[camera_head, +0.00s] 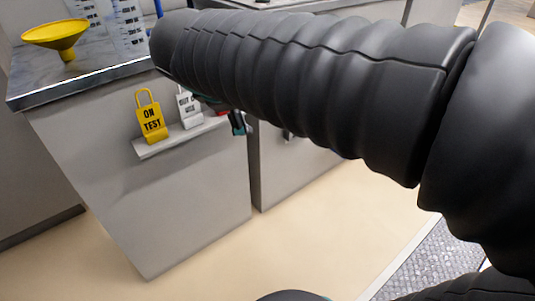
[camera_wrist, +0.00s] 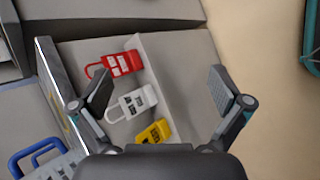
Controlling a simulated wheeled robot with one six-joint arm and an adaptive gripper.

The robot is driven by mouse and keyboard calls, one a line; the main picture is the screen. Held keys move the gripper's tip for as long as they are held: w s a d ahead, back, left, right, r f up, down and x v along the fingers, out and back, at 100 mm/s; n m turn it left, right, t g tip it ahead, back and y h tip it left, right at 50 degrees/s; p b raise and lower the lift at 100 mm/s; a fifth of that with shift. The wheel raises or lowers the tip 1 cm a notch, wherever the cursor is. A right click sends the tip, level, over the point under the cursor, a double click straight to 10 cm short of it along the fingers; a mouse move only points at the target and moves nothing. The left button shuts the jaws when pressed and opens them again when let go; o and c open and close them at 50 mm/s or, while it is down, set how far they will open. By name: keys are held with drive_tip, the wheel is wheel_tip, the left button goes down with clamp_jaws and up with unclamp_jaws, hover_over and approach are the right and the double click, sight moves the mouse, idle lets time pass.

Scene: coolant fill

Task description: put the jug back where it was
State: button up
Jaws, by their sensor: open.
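The jug (camera_head: 127,22) is clear with blue scale marks. It stands on the worktop (camera_head: 105,72) at the upper left of the head view, its top cut off by the frame. In the wrist view, what looks like the jug's blue handle (camera_wrist: 38,155) shows at the lower left, outside my fingers. My gripper (camera_wrist: 161,92) is open and empty, its fingers wide apart, facing the cabinet front beside the tags. In the head view my arm hides most of the gripper; only a small part shows below it. No contact with the jug is visible.
A yellow funnel (camera_head: 56,36) stands on the worktop. A small ledge on the cabinet front holds a yellow "ON TEST" tag (camera_head: 150,118), a white tag (camera_head: 188,106) and a red tag (camera_wrist: 118,64). The floor (camera_head: 250,255) in front is clear.

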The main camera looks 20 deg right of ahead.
drive_tip(key=s+d+f+m+g+y, duration=0.1)
drive_tip(key=s+f+m+y, duration=0.4)
drive_tip(key=s+f+m, duration=0.7)
drive_tip(key=s+m, duration=0.2)
drive_tip(key=shift+m, duration=0.3)
drive_tip(key=shift+s, duration=0.1)
